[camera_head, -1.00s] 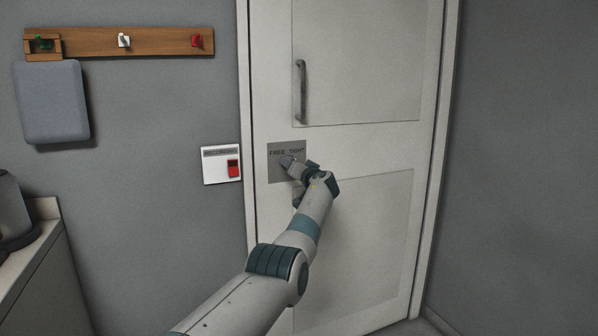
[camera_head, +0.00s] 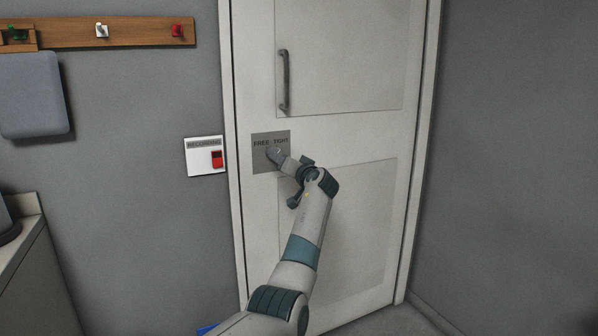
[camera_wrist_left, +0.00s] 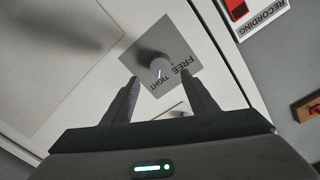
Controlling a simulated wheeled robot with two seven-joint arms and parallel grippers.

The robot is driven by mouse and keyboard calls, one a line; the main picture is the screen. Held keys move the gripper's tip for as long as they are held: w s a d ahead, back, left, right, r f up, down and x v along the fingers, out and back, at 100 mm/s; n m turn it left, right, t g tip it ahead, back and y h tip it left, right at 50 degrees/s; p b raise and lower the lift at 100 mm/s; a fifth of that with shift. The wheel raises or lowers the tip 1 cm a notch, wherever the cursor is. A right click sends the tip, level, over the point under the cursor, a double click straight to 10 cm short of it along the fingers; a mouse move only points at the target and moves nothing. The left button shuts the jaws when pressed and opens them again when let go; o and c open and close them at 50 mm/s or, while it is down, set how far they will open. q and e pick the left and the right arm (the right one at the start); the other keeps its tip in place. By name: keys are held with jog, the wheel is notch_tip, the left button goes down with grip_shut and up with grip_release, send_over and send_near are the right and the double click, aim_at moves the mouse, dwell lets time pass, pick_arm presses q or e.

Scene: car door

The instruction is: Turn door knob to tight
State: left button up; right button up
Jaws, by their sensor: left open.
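The grey door (camera_head: 345,130) carries a square metal plate (camera_head: 258,164) marked FREE and TIGHT. In the left wrist view a round grey knob (camera_wrist_left: 152,60) sits on this plate, and its white mark points toward the TIGHT word. In the head view my gripper largely hides the knob. My left gripper (camera_head: 277,156) is at the plate's lower right, in front of the door. In the left wrist view its two fingers (camera_wrist_left: 160,78) are open, one on each side of the knob in the picture, with nothing between them gripped. My right gripper is in neither view.
A RECORDING plate with a red switch (camera_head: 217,159) is on the wall left of the door frame. A vertical door handle (camera_head: 284,82) is above the knob plate. A wooden hook rail (camera_head: 130,28) and a counter (camera_head: 30,270) are at the left.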

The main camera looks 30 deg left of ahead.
pick_arm(q)
jog(key=v, duration=1)
dwell(0.3)
